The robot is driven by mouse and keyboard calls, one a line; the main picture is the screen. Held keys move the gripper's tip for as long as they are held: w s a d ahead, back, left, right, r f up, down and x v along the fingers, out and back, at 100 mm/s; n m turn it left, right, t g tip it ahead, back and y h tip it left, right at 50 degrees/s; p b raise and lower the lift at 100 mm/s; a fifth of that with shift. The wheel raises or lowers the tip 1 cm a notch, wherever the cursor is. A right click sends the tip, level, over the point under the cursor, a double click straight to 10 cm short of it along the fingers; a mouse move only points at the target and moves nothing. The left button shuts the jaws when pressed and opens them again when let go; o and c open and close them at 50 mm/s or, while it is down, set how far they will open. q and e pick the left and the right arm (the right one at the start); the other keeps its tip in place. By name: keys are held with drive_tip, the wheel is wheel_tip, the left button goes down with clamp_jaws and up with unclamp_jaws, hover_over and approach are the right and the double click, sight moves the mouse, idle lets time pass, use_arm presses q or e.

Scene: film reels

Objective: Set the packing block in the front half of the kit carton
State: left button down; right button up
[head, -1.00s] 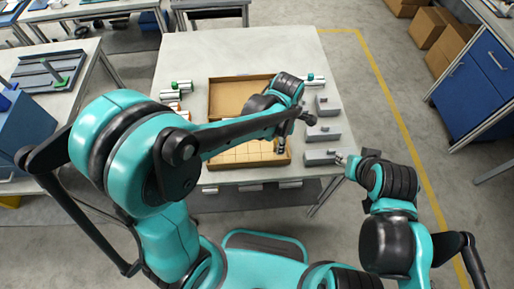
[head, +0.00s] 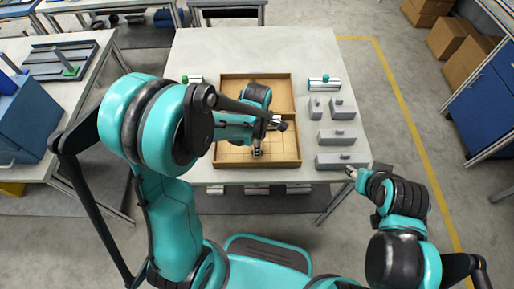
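The open kit carton (head: 298,150) lies on the table, with a plain brown rear part and a front part marked with a grid. My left arm reaches over it and hides part of it. Several grey blocks with small knobs stand right of the carton, and I cannot tell which is the packing block. The longest grey block (head: 335,161) is at the front right. My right gripper (head: 351,172) is at its right end; contact is unclear.
Grey knobbed blocks (head: 336,139) stand behind the longest one, two smaller ones further back. A white cylinder group (head: 325,83) lies at the back right, another (head: 191,79) at the back left, partly hidden. The rear of the table (head: 250,50) is clear.

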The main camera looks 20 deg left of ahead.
use_arm(q)
drive_tip(key=shift+f, duration=0.45)
drive_tip(key=shift+f, duration=0.2)
drive_tip(key=c, duration=1)
unclamp_jaws()
drive_tip(key=shift+r, duration=0.1)
